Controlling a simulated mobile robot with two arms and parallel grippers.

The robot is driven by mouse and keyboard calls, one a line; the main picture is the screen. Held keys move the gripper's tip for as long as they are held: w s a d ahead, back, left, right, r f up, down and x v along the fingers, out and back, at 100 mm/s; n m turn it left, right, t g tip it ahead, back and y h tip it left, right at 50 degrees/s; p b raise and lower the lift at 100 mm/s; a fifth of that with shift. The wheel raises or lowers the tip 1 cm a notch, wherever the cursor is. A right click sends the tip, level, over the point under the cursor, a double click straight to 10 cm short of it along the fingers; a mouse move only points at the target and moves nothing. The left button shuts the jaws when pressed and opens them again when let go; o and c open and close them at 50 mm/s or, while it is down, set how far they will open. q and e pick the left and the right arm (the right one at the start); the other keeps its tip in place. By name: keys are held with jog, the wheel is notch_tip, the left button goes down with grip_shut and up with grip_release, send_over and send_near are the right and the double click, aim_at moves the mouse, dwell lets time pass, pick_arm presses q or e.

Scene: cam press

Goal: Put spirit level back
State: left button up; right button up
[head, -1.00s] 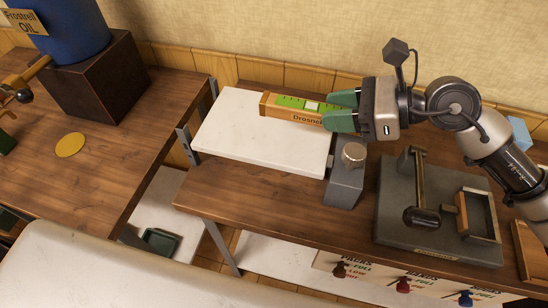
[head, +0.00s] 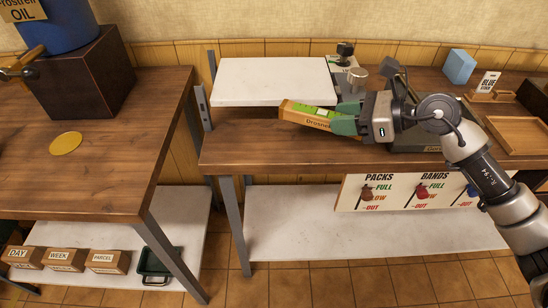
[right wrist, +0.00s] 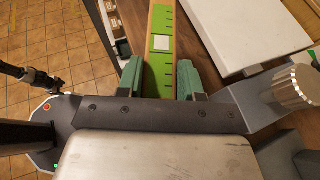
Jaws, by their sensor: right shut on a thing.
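The spirit level is a long wood-coloured bar (head: 303,122) with a green scale face and printed lettering. My right gripper (head: 345,120) is shut on its right end, with a green finger on either side. The level points left and slopes a little in the picture, in front of the white slab (head: 275,68) and over the wooden bench. I cannot tell whether it touches the bench. In the right wrist view the level (right wrist: 160,60) extends away between the fingers (right wrist: 160,78), and its near end is hidden by the gripper.
A metal-capped grey post (head: 357,78) stands just behind the right gripper. A wooden tray (head: 520,150) and a blue block (head: 459,66) are farther right. A sign board with coloured knobs (head: 400,207) hangs below the bench front. A lower white shelf (head: 340,238) looks clear.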

aim_at(321, 123)
jog(key=x, duration=0.5)
jog(key=shift+s+d+f+p, duration=0.15)
jog(key=shift+f+p, duration=0.1)
jog(key=shift+p, duration=0.15)
jog(key=x, duration=0.4)
jog(key=s+x, duration=0.1)
jog(key=x, duration=0.1)
jog(key=shift+f+p, duration=0.35)
jog(key=shift+f, duration=0.05)
jog(key=shift+a+f, duration=0.25)
jog(key=shift+f, duration=0.05)
notch_tip(321, 123, down, 3)
jog(key=shift+f, duration=0.3)
pick_arm(q)
jog(key=shift+w+d+r, duration=0.15)
jog(key=shift+r, duration=0.4)
jog(key=shift+w+d+r, duration=0.1)
jog(key=shift+r, duration=0.45)
jog(key=shift+w, duration=0.1)
